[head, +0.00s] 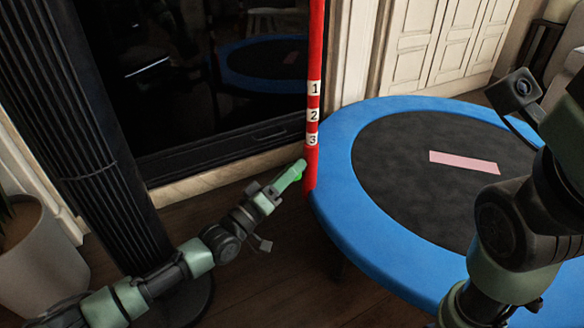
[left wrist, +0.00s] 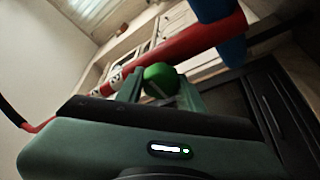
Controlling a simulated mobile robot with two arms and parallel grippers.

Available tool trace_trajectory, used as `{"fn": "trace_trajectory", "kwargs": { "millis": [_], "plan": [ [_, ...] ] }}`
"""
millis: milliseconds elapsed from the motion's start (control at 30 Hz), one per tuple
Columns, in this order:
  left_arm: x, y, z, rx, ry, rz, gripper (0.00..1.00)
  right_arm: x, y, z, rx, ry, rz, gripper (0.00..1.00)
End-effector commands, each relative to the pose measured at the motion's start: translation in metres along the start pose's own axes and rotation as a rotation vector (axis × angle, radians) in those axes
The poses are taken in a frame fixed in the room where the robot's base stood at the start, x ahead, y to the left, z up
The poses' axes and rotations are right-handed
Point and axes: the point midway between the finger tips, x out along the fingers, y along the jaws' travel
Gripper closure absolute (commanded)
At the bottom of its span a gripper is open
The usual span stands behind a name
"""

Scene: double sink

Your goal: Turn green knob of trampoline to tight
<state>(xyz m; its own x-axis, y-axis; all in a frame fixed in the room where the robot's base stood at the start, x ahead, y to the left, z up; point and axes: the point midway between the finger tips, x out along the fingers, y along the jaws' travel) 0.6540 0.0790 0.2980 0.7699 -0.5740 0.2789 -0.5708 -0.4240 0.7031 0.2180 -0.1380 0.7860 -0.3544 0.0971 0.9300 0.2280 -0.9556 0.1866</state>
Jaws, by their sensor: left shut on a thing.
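The trampoline (head: 334,143) has a blue rim and a black mat, with a red upright post (head: 314,60) at its left edge. The post carries white labels (head: 313,115) numbered 1, 2 and 3 from top to bottom. A round green knob (left wrist: 160,79) sits beside the red post, below label 3. My left gripper (head: 288,181) reaches it from the lower left and is shut on it, one finger on each side. In the head view the fingers mostly hide the knob. My right arm shows at the right, but its fingertips do not.
A black tower (head: 82,130) stands at left near a white plant pot (head: 38,258). A dark glass panel (head: 180,90) is behind the post. White cabinet doors (head: 440,45) stand behind the trampoline. A pink strip (head: 463,162) lies on the mat. Wooden floor is bare in front.

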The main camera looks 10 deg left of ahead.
Motion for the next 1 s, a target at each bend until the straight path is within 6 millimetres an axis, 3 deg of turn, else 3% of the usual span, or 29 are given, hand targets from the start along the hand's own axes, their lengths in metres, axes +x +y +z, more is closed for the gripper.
{"fn": "trace_trajectory", "kwargs": {
  "millis": [33,467,500,567,867,1000],
  "plan": [
    [-0.0027,-0.0090,-0.0010,0.009,-0.002,-0.016,1.00,-0.0004,-0.0001,0.0002,0.000,0.000,0.000,0.41],
    [-0.0038,-0.0107,0.0009,0.017,-0.006,-0.017,1.00,-0.0008,-0.0002,0.0012,0.000,-0.003,0.000,0.41],
    [-0.0039,-0.0108,0.0011,0.017,-0.007,-0.017,0.57,-0.0008,-0.0001,0.0013,0.000,-0.003,0.000,0.41],
    [-0.0039,-0.0108,0.0013,0.017,-0.007,-0.017,0.41,-0.0008,-0.0001,0.0010,0.000,-0.002,0.000,0.41],
    [-0.0024,-0.0064,0.0012,0.015,-0.005,-0.008,0.41,-0.0002,0.0000,0.0013,0.000,-0.003,0.000,0.41],
    [-0.0105,-0.0059,-0.0016,0.016,-0.007,-0.009,0.41,0.0081,0.0017,0.0046,0.000,-0.004,0.000,0.41]
  ]
}}
